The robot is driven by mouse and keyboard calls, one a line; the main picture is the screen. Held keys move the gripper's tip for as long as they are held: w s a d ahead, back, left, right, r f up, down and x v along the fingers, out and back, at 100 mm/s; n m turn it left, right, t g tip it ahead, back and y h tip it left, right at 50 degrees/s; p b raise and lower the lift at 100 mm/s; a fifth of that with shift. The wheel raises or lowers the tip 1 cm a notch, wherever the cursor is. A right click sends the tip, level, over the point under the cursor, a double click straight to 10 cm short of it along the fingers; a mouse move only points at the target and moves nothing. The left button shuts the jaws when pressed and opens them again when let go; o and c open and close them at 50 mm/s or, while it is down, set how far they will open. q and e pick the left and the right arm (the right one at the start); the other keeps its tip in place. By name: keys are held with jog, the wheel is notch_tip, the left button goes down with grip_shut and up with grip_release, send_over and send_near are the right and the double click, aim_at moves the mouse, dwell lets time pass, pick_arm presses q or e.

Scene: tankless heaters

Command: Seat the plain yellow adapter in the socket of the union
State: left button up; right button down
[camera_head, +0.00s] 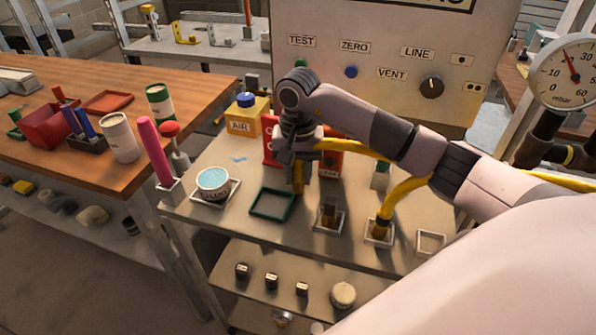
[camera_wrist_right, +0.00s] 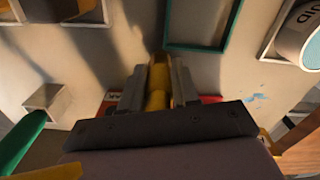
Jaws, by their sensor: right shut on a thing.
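My right gripper (camera_head: 298,172) is shut on a yellow piece (camera_head: 299,186), which looks like the plain yellow adapter. It points down just right of the green square tray. In the right wrist view the yellow piece (camera_wrist_right: 158,88) sits between the two fingers of my gripper (camera_wrist_right: 158,75). A dark brownish fitting (camera_head: 329,214) stands upright in a white tray to its right, apart from it. It may be the union, but I cannot see its socket clearly. A corner of a dark piece (camera_wrist_right: 55,8) shows in the right wrist view. My left gripper is out of view.
The green tray (camera_head: 254,206) looks empty. A yellow hose (camera_head: 402,188) ends in a fitting (camera_head: 379,231) in another white tray. A blue-topped cup (camera_head: 213,181) stands at left. Red boxes (camera_head: 331,166) stand behind my gripper. An empty white tray (camera_head: 431,241) lies at right.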

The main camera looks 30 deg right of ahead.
jog(key=shift+f, duration=0.2)
jog(key=c, duration=1.3)
grip_release()
jog(key=shift+f, duration=0.1)
jog(key=o, duration=0.5)
jog(key=shift+r, duration=0.2)
